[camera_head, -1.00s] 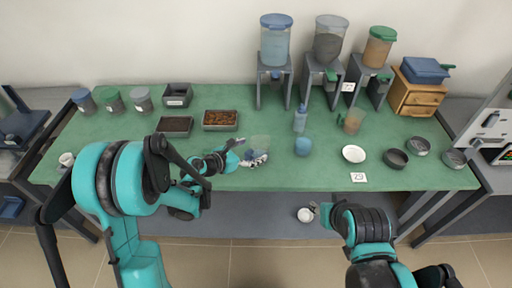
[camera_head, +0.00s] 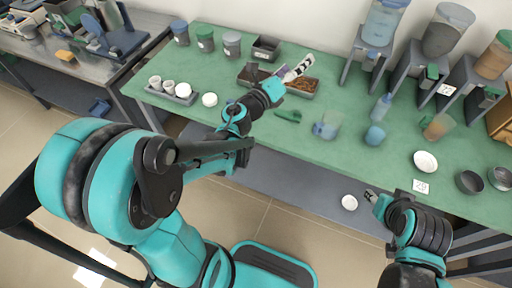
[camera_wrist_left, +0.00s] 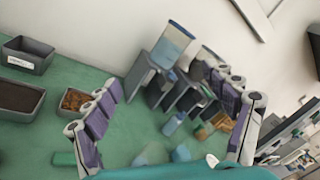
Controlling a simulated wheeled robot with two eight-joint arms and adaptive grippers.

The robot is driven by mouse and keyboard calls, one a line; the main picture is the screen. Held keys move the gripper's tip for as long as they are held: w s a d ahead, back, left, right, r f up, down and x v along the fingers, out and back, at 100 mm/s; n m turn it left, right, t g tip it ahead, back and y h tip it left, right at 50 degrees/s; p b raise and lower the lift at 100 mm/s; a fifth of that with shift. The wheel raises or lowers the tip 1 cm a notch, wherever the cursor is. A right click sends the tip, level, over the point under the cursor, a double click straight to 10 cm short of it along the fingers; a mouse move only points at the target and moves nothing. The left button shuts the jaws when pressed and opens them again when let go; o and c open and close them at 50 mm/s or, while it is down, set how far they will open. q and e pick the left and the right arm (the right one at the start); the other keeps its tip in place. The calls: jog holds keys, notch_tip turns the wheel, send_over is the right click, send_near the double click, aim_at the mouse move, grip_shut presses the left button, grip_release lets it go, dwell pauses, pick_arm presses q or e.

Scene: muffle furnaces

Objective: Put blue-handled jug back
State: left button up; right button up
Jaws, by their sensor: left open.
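A clear jug with a bluish handle (camera_head: 328,125) stands on the green table, left of a small round blue vessel (camera_head: 375,137). In the left wrist view its pale blue shape (camera_wrist_left: 150,156) is blurred near the bottom edge. My left gripper (camera_head: 299,69) is open and empty, with its fingers above the brown-filled trays, up and left of the jug and clear of it. Its spread fingers also show in the left wrist view (camera_wrist_left: 172,112). My right gripper (camera_head: 371,196) is low beyond the table's front edge; its jaws are too small to read.
Three hopper dispensers (camera_head: 440,40) stand at the back right. An amber jug (camera_head: 438,126), a blue bottle (camera_head: 381,107) and a white bowl (camera_head: 426,161) are on the right. A green item (camera_head: 288,115) lies left of the jug. A cup tray (camera_head: 173,92) is at the left.

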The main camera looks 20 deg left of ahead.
pick_arm(q)
jog(key=s+a+n+g+y, duration=0.3)
jog(key=s+a+n+y, duration=0.55)
jog(key=n, duration=1.05)
jog(key=s+d+f+n+g+h, duration=0.1)
jog(key=s+d+f+n+g, duration=0.1)
jog(key=s+f+n+g, duration=0.2)
jog(key=s+d+f+n+g+h, duration=0.2)
jog(key=s+f+n, duration=0.5)
jog(key=s, duration=0.4)
jog(key=shift+s+d+f+g, duration=0.3)
jog(key=shift+d+f+g, duration=0.5)
jog(key=shift+d+g, duration=0.1)
